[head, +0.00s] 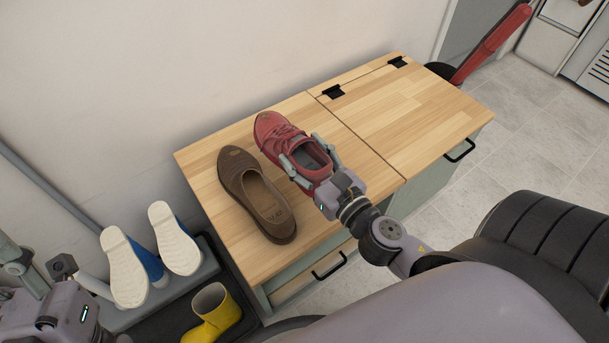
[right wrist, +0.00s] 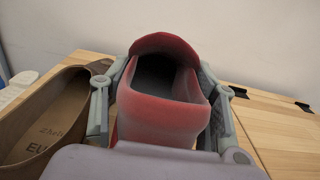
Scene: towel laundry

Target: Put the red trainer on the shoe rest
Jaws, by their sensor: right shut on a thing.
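The red trainer (head: 285,143) is over the wooden cabinet top, toe toward the wall. I cannot tell whether its sole touches the wood. My right gripper (head: 308,158) is shut on its heel end, one finger on each side. In the right wrist view the trainer's opening (right wrist: 160,85) shows between the fingers. A grey rack, seemingly the shoe rest (head: 207,268), stands low at the left against the wall. It bears a pair of blue shoes with white soles (head: 125,270). My left gripper (head: 40,268) is partly in view at the lower left; its jaws are unclear.
A brown shoe (head: 256,195) lies on the cabinet top (head: 375,120), just left of the trainer. The cabinet's right half is clear, with black hinges at the back. A yellow boot (head: 212,315) stands low beside the rack. A red-handled object (head: 490,45) leans beyond the cabinet.

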